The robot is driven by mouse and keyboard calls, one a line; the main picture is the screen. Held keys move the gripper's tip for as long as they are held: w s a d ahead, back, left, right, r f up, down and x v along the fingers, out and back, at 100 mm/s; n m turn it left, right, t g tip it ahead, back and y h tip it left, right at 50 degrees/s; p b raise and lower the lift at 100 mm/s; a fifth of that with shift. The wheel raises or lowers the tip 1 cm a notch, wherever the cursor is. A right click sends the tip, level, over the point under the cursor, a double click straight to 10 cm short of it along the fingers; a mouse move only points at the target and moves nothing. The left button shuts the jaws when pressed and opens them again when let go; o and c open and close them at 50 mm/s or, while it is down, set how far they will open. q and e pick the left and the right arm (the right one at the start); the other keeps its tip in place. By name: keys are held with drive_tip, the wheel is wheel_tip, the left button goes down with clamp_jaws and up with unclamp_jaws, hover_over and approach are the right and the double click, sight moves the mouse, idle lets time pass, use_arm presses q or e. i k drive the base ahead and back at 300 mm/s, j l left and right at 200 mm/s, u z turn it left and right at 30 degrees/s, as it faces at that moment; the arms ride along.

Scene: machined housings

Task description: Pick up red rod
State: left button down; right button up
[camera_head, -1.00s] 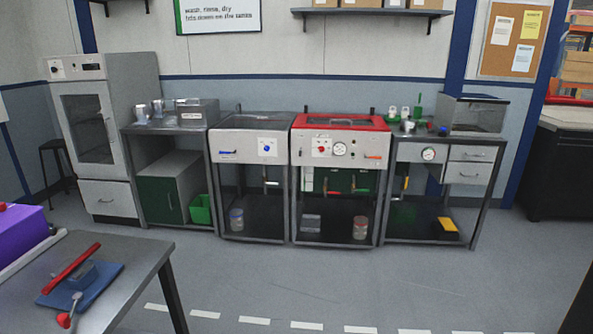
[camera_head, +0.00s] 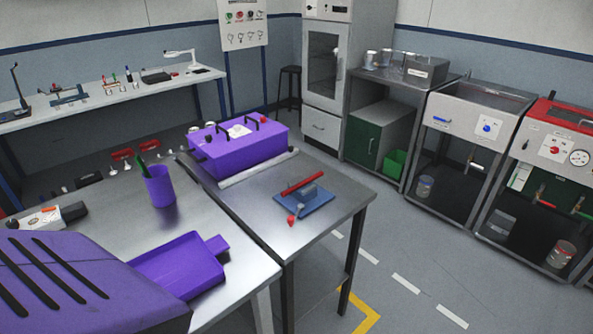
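A red rod (camera_head: 301,184) lies tilted across a small grey block (camera_head: 306,193) on a blue mat or cloth (camera_head: 316,203). They are on the right part of a steel table (camera_head: 345,188), near its front right corner. A small red-ended item (camera_head: 291,219) lies at the mat's lower left edge. Neither of my grippers shows in the head view.
A purple box with black handles (camera_head: 240,150) stands at the table's back. A purple cup (camera_head: 159,187) and a purple tray (camera_head: 182,265) are to the left. A large purple slotted housing (camera_head: 75,270) fills the lower left. Floor is free right of the table.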

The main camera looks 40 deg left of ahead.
sight(310, 179)
drive_tip(key=i+j+u, duration=0.1)
drive_tip(key=u, duration=0.25)
drive_tip(key=i+u, duration=0.1)
drive_tip(key=u, duration=0.25)
drive_tip(key=i+j+u, duration=0.1)
drive_tip(key=u, duration=0.25)
